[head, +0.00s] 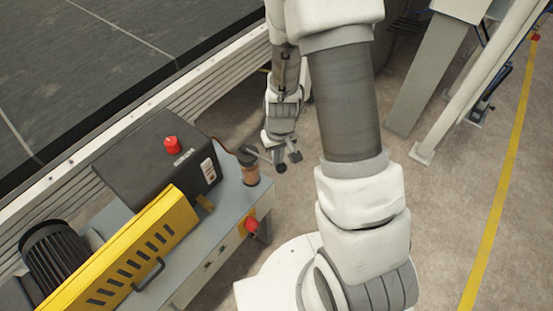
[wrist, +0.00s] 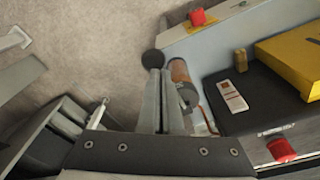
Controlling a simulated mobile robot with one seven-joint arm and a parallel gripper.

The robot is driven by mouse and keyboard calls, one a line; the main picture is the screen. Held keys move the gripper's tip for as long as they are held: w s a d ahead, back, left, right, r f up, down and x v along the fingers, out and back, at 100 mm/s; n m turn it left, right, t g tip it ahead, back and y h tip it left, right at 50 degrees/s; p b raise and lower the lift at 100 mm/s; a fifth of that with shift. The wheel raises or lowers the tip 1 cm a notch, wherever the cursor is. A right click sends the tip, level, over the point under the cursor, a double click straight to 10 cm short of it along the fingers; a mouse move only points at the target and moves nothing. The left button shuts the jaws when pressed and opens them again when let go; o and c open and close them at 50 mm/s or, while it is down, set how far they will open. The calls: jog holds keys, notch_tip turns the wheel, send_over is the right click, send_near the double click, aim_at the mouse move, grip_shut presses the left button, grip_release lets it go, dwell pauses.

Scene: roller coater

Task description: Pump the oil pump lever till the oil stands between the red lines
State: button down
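The oil pump is a small amber cylinder (head: 251,174) with a dark cap at the right end of the grey machine bench; the cylinder also shows in the wrist view (wrist: 179,72). Its lever ends in a black ball knob (head: 281,167), which shows in the wrist view (wrist: 153,59) just beyond my fingertips. My gripper (head: 281,152) points down at the lever. Its two grey fingers (wrist: 160,72) lie close together and hide most of the lever rod. I see no rod between them, and contact is unclear. The oil level and red lines are too small to make out.
On the bench are a black box (head: 135,165) with a red button (head: 171,144), a yellow slotted guard (head: 125,255) and a motor (head: 55,250). A red knob (head: 251,225) sits on the bench's end.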

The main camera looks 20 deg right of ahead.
jog(key=shift+f, duration=0.55)
jog(key=shift+r, duration=0.1)
jog(key=shift+s+d+r, duration=0.1)
jog(key=shift+s+r, duration=0.15)
jog(key=shift+s, duration=0.55)
jog(key=shift+s+d+r, duration=0.1)
jog(key=shift+s+r, duration=0.15)
jog(key=shift+s, duration=0.5)
jog(key=shift+a, duration=0.1)
jog(key=shift+r, duration=0.1)
notch_tip(320, 180, up, 17)
jog(key=s+p, duration=0.1)
jog(key=shift+s+p, duration=0.35)
jog(key=shift+r, duration=0.1)
